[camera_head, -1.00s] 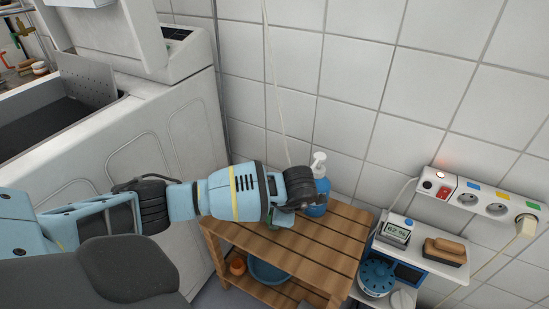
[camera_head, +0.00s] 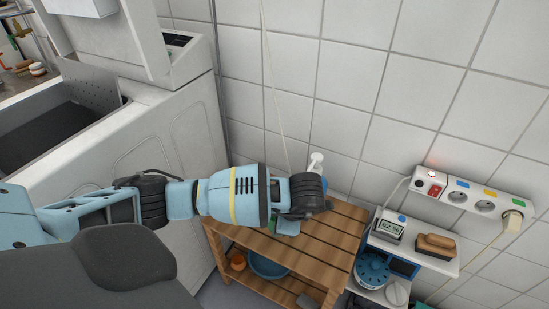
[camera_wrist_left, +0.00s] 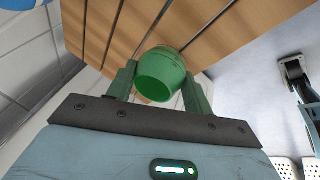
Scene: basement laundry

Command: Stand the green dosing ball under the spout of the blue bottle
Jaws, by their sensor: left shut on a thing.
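The green dosing ball (camera_wrist_left: 162,72) sits between the two fingers of my left gripper (camera_wrist_left: 160,78) in the left wrist view, and the gripper is shut on it. Wooden slats show behind the ball. The blue bottle (camera_head: 325,183) stands at the back of the slatted wooden table (camera_head: 330,232) in the head view. Its white pump top (camera_head: 316,160) shows above my left wrist, which hides most of its body. The ball cannot be made out clearly in the head view. A blue and white piece shows at the top left corner of the wrist view. My right gripper is out of sight.
A small white shelf at right holds a meter (camera_head: 389,229) and a brush (camera_head: 436,246). A power strip (camera_head: 472,194) is on the tiled wall. A blue basin (camera_head: 268,266) and an orange pot (camera_head: 238,261) are on the lower shelf. The table's right part is clear.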

